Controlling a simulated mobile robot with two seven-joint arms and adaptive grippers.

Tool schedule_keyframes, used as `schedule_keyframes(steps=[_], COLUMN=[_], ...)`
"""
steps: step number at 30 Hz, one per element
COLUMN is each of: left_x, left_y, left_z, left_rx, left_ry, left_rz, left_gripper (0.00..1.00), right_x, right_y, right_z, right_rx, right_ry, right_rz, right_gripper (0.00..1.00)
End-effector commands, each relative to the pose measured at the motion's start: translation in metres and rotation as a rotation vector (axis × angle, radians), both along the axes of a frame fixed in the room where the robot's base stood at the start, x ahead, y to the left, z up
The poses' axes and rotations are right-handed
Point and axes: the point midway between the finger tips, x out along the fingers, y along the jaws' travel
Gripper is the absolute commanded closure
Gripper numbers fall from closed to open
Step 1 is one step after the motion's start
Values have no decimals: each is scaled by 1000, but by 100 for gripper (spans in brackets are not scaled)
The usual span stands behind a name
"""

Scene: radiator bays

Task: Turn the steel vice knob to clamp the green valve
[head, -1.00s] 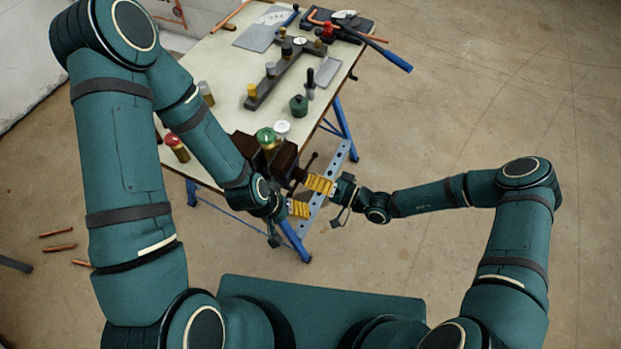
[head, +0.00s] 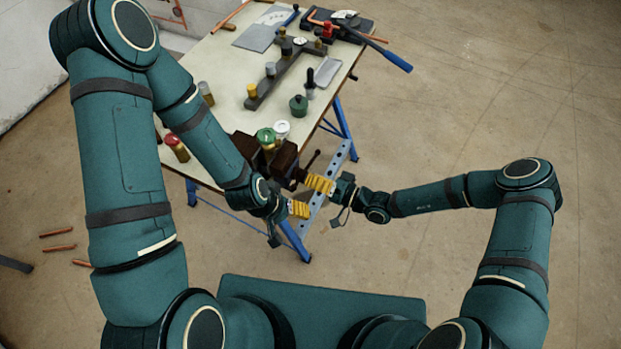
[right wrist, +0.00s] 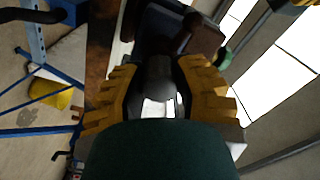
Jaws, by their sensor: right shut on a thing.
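The green valve (head: 266,137), a brass body with a green cap, stands upright between the jaws of the dark vice (head: 243,146) at the table's near edge. I cannot tell whether both jaws touch it. My right gripper (head: 307,179) is at the vice's right end, its yellow fingers shut on the steel vice knob (right wrist: 158,72). The knob shows between the fingers in the right wrist view; the fingers hide it in the head view. My left gripper (head: 306,210) hangs just in front of the vice, below the right one; its opening is unclear.
A white-topped valve (head: 282,130) stands close behind the green one. A red-capped valve (head: 176,146) is at the table's left. A dark green piece (head: 298,105) and a rack (head: 275,82) stand farther back. The floor to the right is clear.

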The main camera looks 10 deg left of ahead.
Motion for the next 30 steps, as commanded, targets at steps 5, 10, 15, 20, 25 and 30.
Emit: schedule_keyframes(steps=[5,10,15,20,25,30], left_x=[0,0,0,0,0,0], left_y=[0,0,0,0,0,0], left_z=[0,0,0,0,0,0], left_rx=[0,0,0,0,0,0], left_ry=[0,0,0,0,0,0], left_rz=[0,0,0,0,0,0], left_gripper=[33,33,33,33,33,33], right_x=[0,0,0,0,0,0], right_y=[0,0,0,0,0,0], right_z=[0,0,0,0,0,0], right_rx=[69,135,201,263,330,396], right_ry=[212,416,619,811,1016,1220], right_rz=[0,0,0,0,0,0], right_gripper=[100,100,100,100,100,100])
